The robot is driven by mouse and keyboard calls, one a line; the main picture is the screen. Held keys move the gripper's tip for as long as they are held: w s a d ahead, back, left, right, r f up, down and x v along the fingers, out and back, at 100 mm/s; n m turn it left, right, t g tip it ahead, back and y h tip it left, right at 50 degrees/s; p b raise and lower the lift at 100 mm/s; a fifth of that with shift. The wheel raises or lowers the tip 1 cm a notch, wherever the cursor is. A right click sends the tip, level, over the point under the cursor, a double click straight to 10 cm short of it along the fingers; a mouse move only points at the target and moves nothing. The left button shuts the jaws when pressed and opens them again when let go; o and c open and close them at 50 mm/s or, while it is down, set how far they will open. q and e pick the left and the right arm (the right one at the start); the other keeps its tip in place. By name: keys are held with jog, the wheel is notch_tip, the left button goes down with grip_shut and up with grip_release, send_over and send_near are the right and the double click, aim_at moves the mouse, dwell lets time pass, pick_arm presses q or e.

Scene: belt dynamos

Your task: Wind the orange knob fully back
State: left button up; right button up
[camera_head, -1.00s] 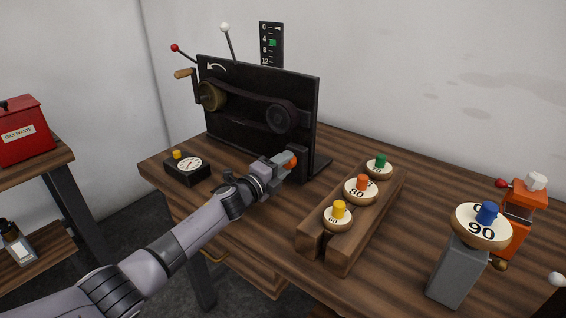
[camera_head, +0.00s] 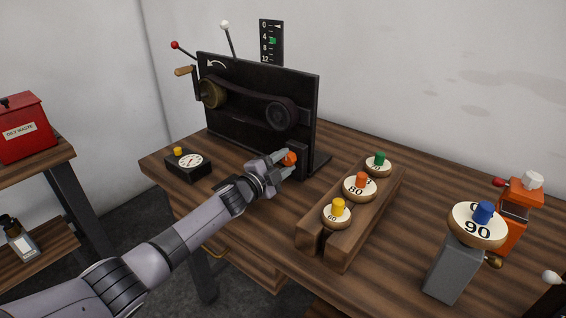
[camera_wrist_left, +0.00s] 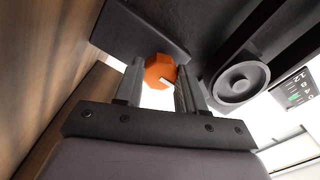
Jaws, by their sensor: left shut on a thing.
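The orange knob (camera_head: 290,157) sits low at the front right of the black belt machine (camera_head: 245,135). In the left wrist view the knob (camera_wrist_left: 159,69) is faceted, with a pale mark near its lower edge. My left gripper (camera_head: 283,161) is shut on it; in the left wrist view the fingers (camera_wrist_left: 159,82) stand on both sides of it. A black scale (camera_head: 271,42) above the machine has a green marker near 4. A curved white arrow (camera_head: 216,64) is on the machine's panel. My right gripper is not in view.
A gauge box (camera_head: 187,164) stands left of the machine. A wooden rack (camera_head: 344,254) with yellow-, orange- and green-knobbed discs is to the right. A disc marked 90 (camera_head: 477,226) is on a grey post (camera_head: 452,274). Bare tabletop lies behind the rack.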

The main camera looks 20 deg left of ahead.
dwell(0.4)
pick_arm(q)
jog(key=o, duration=1.1)
jog(key=shift+c, duration=0.2)
jog(key=shift+s, duration=0.15)
jog(key=shift+v, duration=3.45)
